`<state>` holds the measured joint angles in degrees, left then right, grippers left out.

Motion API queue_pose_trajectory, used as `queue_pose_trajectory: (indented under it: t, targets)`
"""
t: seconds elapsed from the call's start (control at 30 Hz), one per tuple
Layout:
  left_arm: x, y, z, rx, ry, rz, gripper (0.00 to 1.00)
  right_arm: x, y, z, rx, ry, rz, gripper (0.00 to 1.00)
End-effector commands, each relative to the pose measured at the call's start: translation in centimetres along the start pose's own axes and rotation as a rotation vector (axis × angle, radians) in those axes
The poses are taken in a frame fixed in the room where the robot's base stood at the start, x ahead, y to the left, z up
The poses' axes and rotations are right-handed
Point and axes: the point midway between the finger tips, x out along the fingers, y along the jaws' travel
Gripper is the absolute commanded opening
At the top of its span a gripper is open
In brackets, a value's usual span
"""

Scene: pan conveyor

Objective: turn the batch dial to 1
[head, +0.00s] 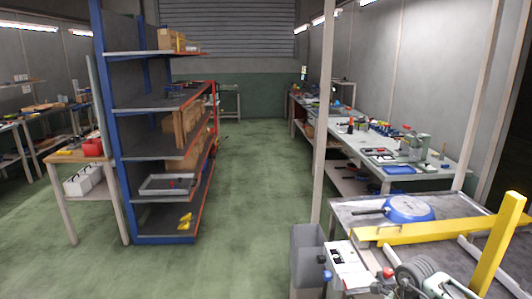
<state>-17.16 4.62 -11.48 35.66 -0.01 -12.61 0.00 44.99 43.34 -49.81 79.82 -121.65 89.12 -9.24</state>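A light control box (350,268) stands at the bottom right, with small dark marks on its pale face. A blue knob-like part (327,276) shows at its left side and a red button-like part (387,272) at its right. I cannot tell which part is the batch dial, and no number is readable. A blue pan (408,208) with a dark handle lies on the grey table behind the box.
A yellow rail (440,231) and yellow post (497,245) stand at the right, near a grey rounded machine part (418,275). A grey bin (306,255) and a pale pillar (321,120) are left of the box. The green floor (250,180) is clear toward the shelf rack (160,106).

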Motion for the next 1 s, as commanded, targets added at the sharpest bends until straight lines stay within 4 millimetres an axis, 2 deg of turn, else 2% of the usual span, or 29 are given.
queue_pose_trajectory:
  t: [0.03, 0.67, 1.0]
  targets:
    - [0.1, -0.03, -0.15, 0.0, 0.002, 0.0, 0.0, 0.98, 0.72, -0.47, -0.004, 0.016, 0.015, 0.0]
    - [0.04, -0.03, 0.02, 0.0, -0.001, 0.0, 0.0, 1.06, 0.6, -1.25, -0.001, 0.022, 0.016, 0.0]
    - [0.64, 0.01, 0.22, -0.001, -0.003, 0.0, 0.0, 1.12, 0.34, -1.35, 0.001, 0.024, 0.013, 0.0]
